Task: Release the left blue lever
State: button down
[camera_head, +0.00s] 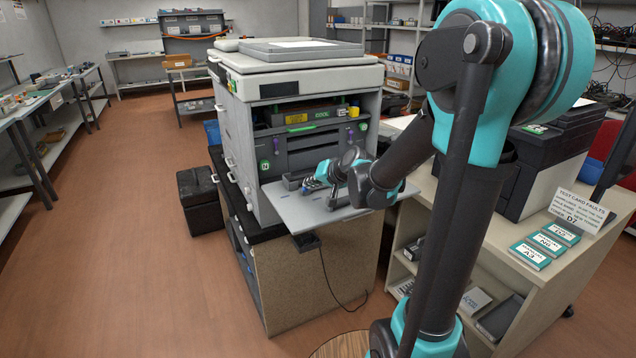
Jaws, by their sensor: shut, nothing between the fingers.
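The printer (262,84) stands open at the front, with its grey front cover (300,212) folded down flat. A similar purple part (363,127) shows at the right side of the opening. My gripper (312,185) is low in front of the opening, just above the folded-down cover, to the right of the left part and apart from it. It looks shut and empty. My wrist hides the lower right of the opening.
The printer sits on a cabinet (345,255) with a cable hanging down its front. A shelf cart (560,290) with teal boxes (545,245) and a second dark printer (530,185) stands at right. The floor at left is free.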

jog(key=shift+w+a, duration=0.2)
jog(key=shift+a, duration=1.1)
jog(key=shift+w+a, duration=0.35)
jog(key=shift+a, duration=0.6)
jog(key=shift+w, duration=0.15)
jog(key=shift+w+d, duration=0.5)
jog(key=shift+d, duration=0.15)
